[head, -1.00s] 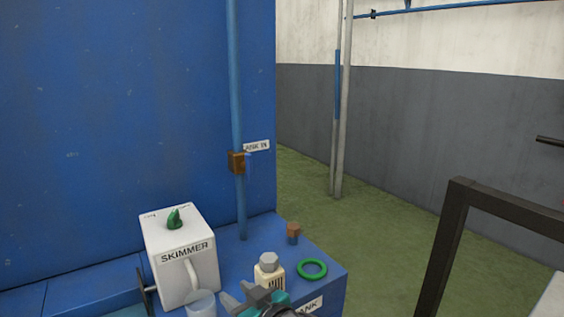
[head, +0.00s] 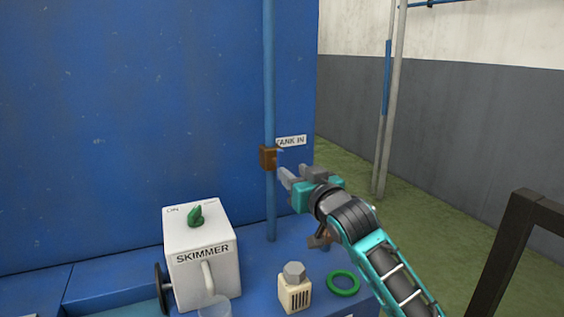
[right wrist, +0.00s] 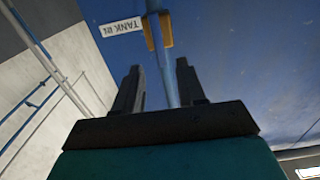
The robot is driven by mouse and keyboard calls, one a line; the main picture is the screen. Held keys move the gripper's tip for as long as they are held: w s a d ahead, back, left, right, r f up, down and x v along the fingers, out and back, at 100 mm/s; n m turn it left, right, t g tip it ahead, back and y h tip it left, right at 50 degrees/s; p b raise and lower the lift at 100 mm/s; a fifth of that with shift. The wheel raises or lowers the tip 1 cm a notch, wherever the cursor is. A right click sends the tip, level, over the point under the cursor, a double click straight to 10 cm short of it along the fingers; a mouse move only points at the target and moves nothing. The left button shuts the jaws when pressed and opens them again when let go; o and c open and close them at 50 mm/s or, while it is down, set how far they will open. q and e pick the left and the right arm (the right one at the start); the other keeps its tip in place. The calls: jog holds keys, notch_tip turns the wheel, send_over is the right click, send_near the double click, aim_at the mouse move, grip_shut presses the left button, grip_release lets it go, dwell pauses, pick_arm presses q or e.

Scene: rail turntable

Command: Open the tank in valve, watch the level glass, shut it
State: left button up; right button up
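The tank in valve is a brass-brown block (head: 268,157) on a vertical blue pipe (head: 269,80), with a small blue lever beside the TANK IN label (head: 291,141). In the right wrist view the valve (right wrist: 166,30) and the label (right wrist: 121,27) show beyond the fingers. My right gripper (head: 291,175) is just right of and below the valve, apart from it. Its fingers (right wrist: 158,72) are spread, with nothing held between them. A grey post with a blue stretch (head: 387,78) stands behind; I cannot tell whether it is the level glass. My left gripper is out of view.
A white SKIMMER box (head: 201,272) with a green knob stands on the blue ledge. A dark frame (head: 500,250) stands at the right.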

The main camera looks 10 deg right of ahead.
aim_at(282, 162)
jog(key=shift+w+a, duration=0.3)
jog(key=shift+w, duration=1.15)
jog(key=shift+w+a, duration=0.25)
jog(key=shift+w, duration=1.15)
jog(key=shift+w+a, duration=0.3)
jog(key=shift+w, duration=1.15)
jog(key=shift+c, duration=0.2)
grip_shut()
